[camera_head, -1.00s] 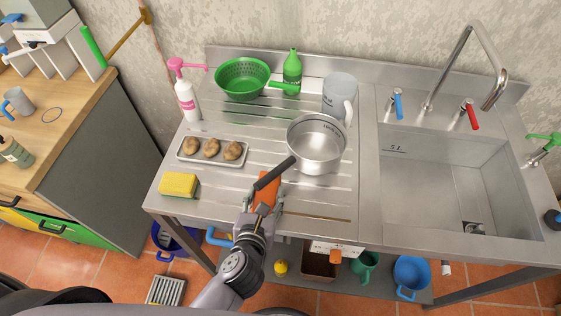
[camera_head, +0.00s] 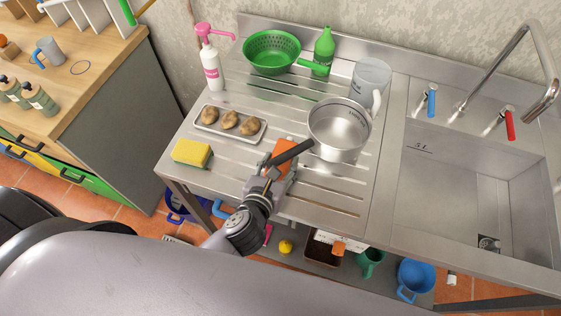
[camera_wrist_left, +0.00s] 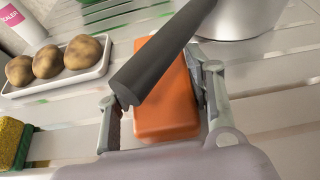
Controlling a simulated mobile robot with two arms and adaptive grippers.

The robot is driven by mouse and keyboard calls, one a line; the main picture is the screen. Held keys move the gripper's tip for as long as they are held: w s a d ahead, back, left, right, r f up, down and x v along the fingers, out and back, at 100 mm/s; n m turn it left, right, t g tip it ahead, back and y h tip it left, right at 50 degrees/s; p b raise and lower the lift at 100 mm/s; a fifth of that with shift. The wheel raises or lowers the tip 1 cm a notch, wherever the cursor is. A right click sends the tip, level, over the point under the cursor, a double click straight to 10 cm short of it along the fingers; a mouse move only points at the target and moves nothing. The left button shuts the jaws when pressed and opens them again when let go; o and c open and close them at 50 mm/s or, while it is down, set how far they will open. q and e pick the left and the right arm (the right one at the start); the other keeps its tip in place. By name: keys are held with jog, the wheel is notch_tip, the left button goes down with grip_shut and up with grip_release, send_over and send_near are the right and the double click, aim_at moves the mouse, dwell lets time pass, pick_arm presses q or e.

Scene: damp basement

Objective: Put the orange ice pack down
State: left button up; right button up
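The orange ice pack (camera_head: 284,149) lies on the ridged metal drainboard, left of the steel pot (camera_head: 338,135). The pot's dark handle (camera_head: 290,153) crosses over the pack and hides part of it. My left gripper (camera_head: 276,171) has one finger on each side of the pack. In the left wrist view the orange pack (camera_wrist_left: 168,104) lies between the fingers of the left gripper (camera_wrist_left: 160,105); a narrow gap shows at the left finger, and the right finger is close to or touching the pack. My right gripper is not in view.
A tray with potatoes (camera_head: 204,126) and a yellow sponge (camera_head: 191,152) lie left of the pack. A green colander (camera_head: 271,52), green bottle (camera_head: 323,50), pump bottle (camera_head: 209,68) and clear jug (camera_head: 369,78) stand behind. The sink (camera_head: 470,185) is at right.

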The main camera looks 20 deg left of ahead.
pick_arm(q)
jog(key=shift+o, duration=0.6)
jog(key=shift+w, duration=0.2)
jog(key=shift+o, duration=0.6)
jog(key=shift+w+f, duration=0.1)
jog(key=shift+o, duration=1.1)
jog(key=shift+d, duration=0.15)
jog(key=shift+r, duration=0.25)
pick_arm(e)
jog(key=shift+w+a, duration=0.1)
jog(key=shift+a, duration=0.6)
